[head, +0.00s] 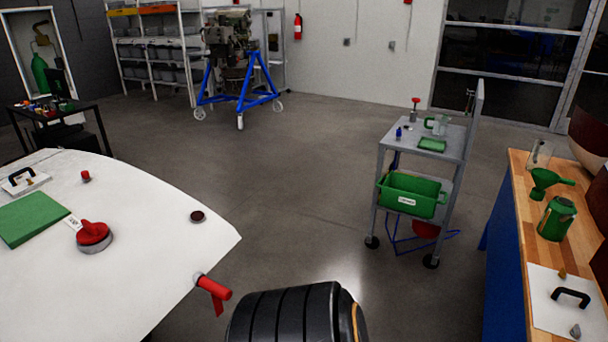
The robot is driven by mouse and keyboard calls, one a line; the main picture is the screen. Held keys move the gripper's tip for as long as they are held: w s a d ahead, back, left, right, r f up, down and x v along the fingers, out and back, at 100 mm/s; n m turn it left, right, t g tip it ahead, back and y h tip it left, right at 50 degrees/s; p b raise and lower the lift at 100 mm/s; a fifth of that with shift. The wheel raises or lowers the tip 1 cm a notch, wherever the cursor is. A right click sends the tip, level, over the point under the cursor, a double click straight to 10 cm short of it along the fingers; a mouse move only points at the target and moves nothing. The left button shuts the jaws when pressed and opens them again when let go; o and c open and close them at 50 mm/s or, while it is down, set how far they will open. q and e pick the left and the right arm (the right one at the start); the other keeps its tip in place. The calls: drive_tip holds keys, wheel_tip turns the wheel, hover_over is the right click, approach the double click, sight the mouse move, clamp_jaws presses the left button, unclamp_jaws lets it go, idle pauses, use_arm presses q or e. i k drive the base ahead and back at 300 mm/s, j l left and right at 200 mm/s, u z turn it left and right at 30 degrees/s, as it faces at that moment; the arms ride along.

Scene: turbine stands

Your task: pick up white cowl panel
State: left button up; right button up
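A flat white panel with a black arched handle (566,298) lies on the wooden bench at the lower right of the head view. A smaller-looking white piece with a black handle (23,181) lies at the far left on a broad white surface (150,270). I cannot tell from this view which of these is the cowl panel. Neither of my grippers shows in the head view.
A grey cart (450,150) carries a green bin (410,196). A blue engine stand (240,95) is at the back. The middle floor is clear.

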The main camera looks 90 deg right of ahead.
sight(557, 303)
drive_tip(key=z, duration=4.7)
drive_tip(key=i+j+z, duration=0.15)
drive_tip(key=z, duration=0.2)
drive_tip(key=i+j+z, duration=0.1)
drive_tip(key=z, duration=0.3)
drive_tip(key=i+j+z, duration=0.1)
drive_tip(key=j+z, duration=0.25)
